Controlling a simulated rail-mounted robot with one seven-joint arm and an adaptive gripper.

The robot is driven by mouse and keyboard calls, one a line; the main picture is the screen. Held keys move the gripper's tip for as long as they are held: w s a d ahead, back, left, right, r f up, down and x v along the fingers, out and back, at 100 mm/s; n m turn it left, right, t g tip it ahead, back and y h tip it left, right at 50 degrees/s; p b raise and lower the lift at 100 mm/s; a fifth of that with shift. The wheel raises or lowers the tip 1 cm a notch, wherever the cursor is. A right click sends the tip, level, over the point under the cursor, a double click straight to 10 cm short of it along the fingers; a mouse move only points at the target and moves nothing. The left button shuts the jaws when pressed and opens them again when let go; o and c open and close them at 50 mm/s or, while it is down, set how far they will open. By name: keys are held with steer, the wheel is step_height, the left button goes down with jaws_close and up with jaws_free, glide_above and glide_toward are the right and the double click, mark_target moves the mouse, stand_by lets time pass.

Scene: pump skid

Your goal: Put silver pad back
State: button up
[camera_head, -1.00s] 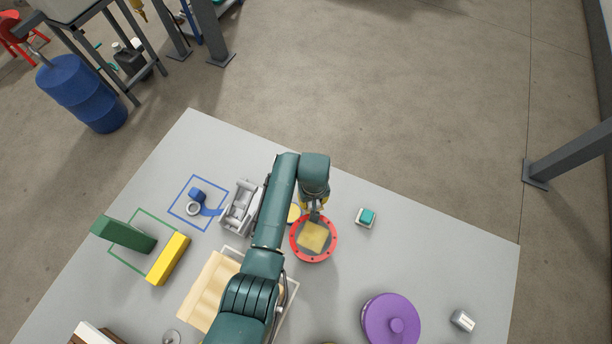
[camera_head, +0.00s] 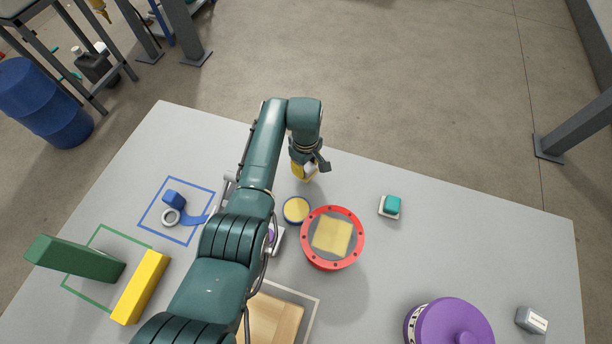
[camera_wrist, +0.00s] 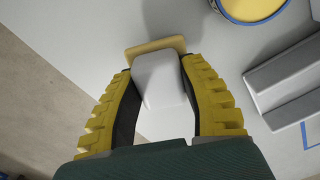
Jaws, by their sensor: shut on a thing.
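My gripper (camera_head: 304,172) is shut on the silver pad, a light grey block with a flat tan base (camera_wrist: 157,80). In the wrist view the block sits between the two yellow ribbed fingers (camera_wrist: 163,92), with its tan base beyond the fingertips. In the head view the gripper is near the far edge of the grey table (camera_head: 430,245), beyond a round blue-rimmed yellow disc (camera_head: 296,210). Whether the pad touches the table is hard to tell.
A red flanged ring (camera_head: 357,240) with a yellow cloth on top stands nearer. A teal block on a pale base (camera_head: 391,205) is to the right. A purple lidded thing (camera_head: 455,325) and a grey block (camera_head: 531,320) are at lower right. My arm hides the middle-left.

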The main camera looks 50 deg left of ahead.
mark_target(306, 171)
steer(key=shift+f+b, duration=0.9)
steer(key=shift+f, duration=0.7)
steer(key=shift+w+f, duration=0.1)
steer(key=o, duration=0.9)
steer(key=shift+o, duration=0.2)
step_height(306, 171, up, 12)
steer(key=p, duration=0.8)
